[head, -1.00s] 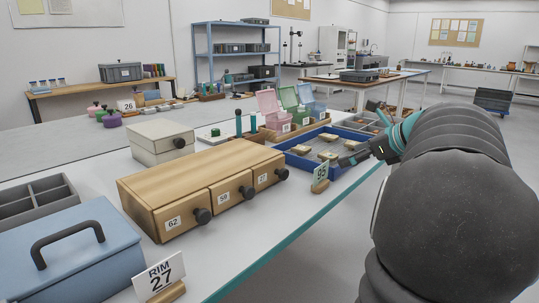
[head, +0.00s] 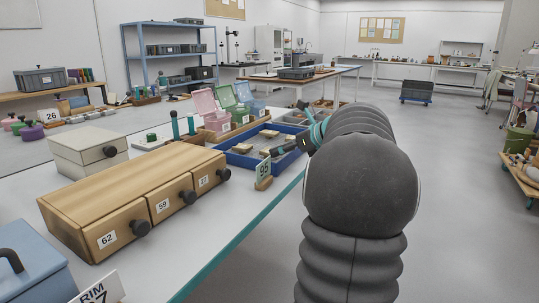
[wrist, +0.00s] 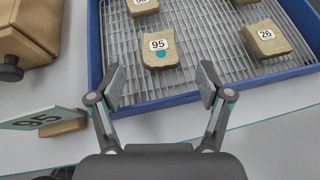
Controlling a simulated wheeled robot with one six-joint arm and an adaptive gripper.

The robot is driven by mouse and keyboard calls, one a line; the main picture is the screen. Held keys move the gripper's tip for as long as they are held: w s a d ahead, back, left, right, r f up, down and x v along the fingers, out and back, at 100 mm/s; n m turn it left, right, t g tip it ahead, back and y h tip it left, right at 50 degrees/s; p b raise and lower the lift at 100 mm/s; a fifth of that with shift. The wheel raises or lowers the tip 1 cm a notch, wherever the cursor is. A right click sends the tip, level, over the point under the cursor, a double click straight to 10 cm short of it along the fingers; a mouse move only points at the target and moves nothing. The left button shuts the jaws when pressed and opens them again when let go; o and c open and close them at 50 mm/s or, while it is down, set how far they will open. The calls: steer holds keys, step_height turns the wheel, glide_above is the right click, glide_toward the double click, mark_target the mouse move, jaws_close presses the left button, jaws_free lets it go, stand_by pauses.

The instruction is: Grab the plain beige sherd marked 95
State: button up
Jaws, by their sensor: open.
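The beige sherd marked 95 (wrist: 160,60) lies on a wire rack in the blue tray (wrist: 180,105), close to its near wall. It has a white label and a teal spot below the number. My gripper (wrist: 161,82) is open and empty, its two fingers spread on the near side of the sherd, apart from it. In the head view my gripper (head: 284,149) is at the right end of the blue tray (head: 238,162), where the sherds are too small to read.
A sherd marked 26 (wrist: 266,42) lies to the right, and another sherd (wrist: 141,6) lies behind. A sign reading 95 (wrist: 35,119) stands outside the tray at left. A wooden drawer box (head: 125,200) stands left of the tray.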

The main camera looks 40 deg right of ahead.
steer(key=x, duration=0.5)
steer(key=c, duration=1.3)
